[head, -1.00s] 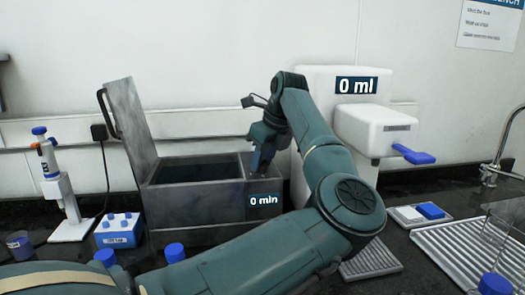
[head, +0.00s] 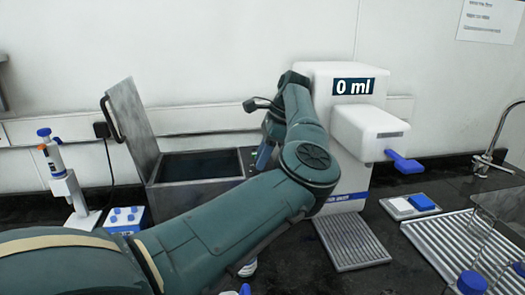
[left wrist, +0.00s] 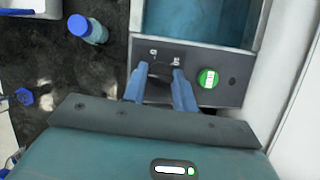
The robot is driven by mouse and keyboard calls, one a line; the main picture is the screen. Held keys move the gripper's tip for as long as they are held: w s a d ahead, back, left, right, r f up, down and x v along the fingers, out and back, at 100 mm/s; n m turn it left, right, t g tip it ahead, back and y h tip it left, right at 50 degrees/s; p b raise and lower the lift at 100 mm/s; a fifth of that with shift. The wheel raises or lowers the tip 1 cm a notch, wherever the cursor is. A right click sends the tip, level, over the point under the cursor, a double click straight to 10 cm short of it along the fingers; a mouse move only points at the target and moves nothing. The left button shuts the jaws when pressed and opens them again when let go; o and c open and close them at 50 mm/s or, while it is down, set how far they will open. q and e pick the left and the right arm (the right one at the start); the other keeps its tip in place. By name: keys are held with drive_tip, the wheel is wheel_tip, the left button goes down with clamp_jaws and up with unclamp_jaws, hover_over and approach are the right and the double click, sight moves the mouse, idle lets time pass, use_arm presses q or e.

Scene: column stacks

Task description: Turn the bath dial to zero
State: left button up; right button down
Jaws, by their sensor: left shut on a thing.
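The grey metal water bath (head: 160,200) stands against the wall with its lid (head: 130,125) raised and dark water inside. In the left wrist view, the dark bath dial (left wrist: 158,72) sits on the bath's control panel (left wrist: 225,93), partly hidden by my fingers. My left gripper (left wrist: 160,90) is shut on the dial, one blue finger on each side. In the head view my left gripper (head: 264,156) is at the bath's right end, mostly behind my arm. The dial's pointer and the bath's minute display cannot be read now. My right gripper is not in view.
A green button (left wrist: 207,78) is right of the dial. A white dispenser (head: 365,130) reading "0 ml" stands close to the bath's right. A blue-capped bottle (left wrist: 88,30) stands near the bath.

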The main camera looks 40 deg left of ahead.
use_arm(q)
drive_tip(key=shift+a+n, duration=0.1)
drive_tip(key=shift+n, duration=0.5)
drive_tip(key=o, duration=1)
drive_tip(key=shift+c, duration=0.2)
drive_tip(key=shift+r, duration=0.1)
wheel_tip(320, 180, up, 10)
idle(0.3)
